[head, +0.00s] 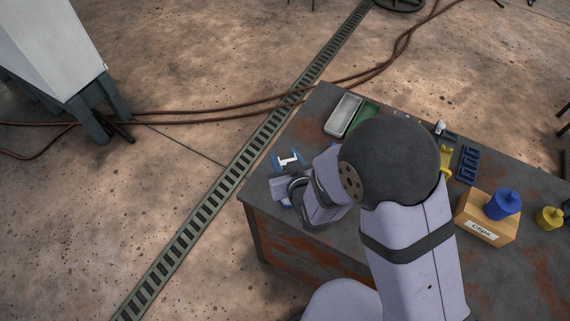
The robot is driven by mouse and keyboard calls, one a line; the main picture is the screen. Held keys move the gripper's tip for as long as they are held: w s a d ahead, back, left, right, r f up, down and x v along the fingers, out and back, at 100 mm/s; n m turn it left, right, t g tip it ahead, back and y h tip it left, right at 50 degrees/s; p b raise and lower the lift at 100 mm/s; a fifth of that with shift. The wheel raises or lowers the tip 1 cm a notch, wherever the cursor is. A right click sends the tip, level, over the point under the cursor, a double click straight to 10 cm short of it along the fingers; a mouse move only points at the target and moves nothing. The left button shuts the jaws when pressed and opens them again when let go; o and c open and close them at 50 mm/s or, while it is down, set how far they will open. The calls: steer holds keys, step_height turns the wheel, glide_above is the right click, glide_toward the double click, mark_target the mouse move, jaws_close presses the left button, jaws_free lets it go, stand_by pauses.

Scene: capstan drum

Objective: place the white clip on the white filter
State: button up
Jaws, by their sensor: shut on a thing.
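My gripper (279,188) is at the near left corner of the table, partly hidden by my own wrist and arm. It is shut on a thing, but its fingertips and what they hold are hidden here. A small white piece (289,160) shows with blue parts around it, just beyond my gripper. I cannot tell whether this is the white filter or the white clip, or whether it touches my gripper. A bit of light blue also shows just below my wrist.
A light grey tray (343,115) and a green one (367,117) lie at the table's far side. Right of my arm are a blue rack (467,164), a small white piece (440,127), a box labelled "Clips" (484,233), a blue container (503,204) and a yellow one (548,218).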

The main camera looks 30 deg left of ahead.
mark_target(285, 166)
steer(key=shift+f, duration=0.1)
steer(key=shift+f+p, duration=0.45)
steer(key=shift+f, duration=1.3)
steer(key=shift+f, duration=0.1)
steer(key=shift+f, duration=0.15)
steer(key=o, duration=1)
steer(key=shift+r, duration=0.25)
steer(key=shift+s+d, duration=0.1)
